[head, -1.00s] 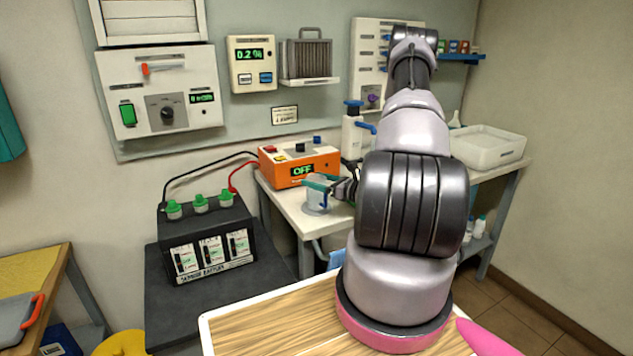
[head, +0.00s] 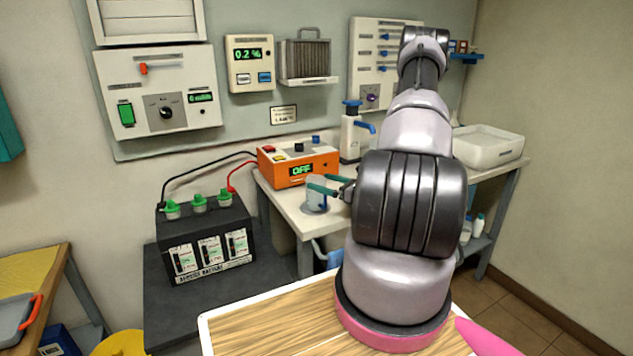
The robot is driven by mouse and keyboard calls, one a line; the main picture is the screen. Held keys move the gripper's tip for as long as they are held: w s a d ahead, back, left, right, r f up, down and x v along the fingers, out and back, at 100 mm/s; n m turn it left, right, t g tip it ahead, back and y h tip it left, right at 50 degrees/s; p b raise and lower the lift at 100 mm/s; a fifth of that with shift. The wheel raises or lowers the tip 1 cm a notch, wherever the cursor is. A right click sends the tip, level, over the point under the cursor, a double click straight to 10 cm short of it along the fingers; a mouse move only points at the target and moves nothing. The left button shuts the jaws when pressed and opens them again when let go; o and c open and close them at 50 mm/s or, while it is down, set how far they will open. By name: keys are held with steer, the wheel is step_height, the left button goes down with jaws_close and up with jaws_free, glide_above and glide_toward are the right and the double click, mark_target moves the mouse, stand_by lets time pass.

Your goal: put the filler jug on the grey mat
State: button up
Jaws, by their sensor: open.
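A small pale grey-blue jug (head: 316,203), which looks like the filler jug, stands upright near the front left edge of the white bench. My gripper (head: 316,186) is open at the jug's upper part, its two teal fingers spread. Whether the fingers still touch the jug is too small to tell. The jug's handle is not clear. I cannot make out a separate grey mat under the jug; a dark grey surface (head: 225,318) lies under and in front of the battery.
An orange charger (head: 322,167) reading OFF sits just behind the jug, its cables running to the black battery (head: 207,250). A white dispenser (head: 350,146) with a blue top and a white tray (head: 488,150) stand farther along the bench (head: 285,203). My arm hides the bench's middle.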

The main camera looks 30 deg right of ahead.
steer(key=v, duration=0.9)
steer(key=s+a+r+n+g+y, duration=0.2)
steer(key=a+r+n+g, duration=0.55)
steer(key=a+r, duration=0.2)
steer(key=s+a+r+n+g+y, duration=0.1)
steer(key=s+a+r+n+g, duration=0.2)
steer(key=a+r+n+g, duration=0.5)
steer(key=s+a+r+n+t+h, duration=0.2)
steer(key=s+r+n+t+h, duration=0.1)
steer(key=r, duration=0.6)
steer(key=s+a+r+n+t+h, duration=0.2)
steer(key=s+r+n+t+h, duration=0.2)
steer(key=s+r+n+h, duration=0.2)
steer(key=shift+s+r+n, duration=0.95)
steer(key=shift+s+r, duration=0.05)
steer(key=shift+r, duration=0.65)
steer(key=shift+d, duration=0.1)
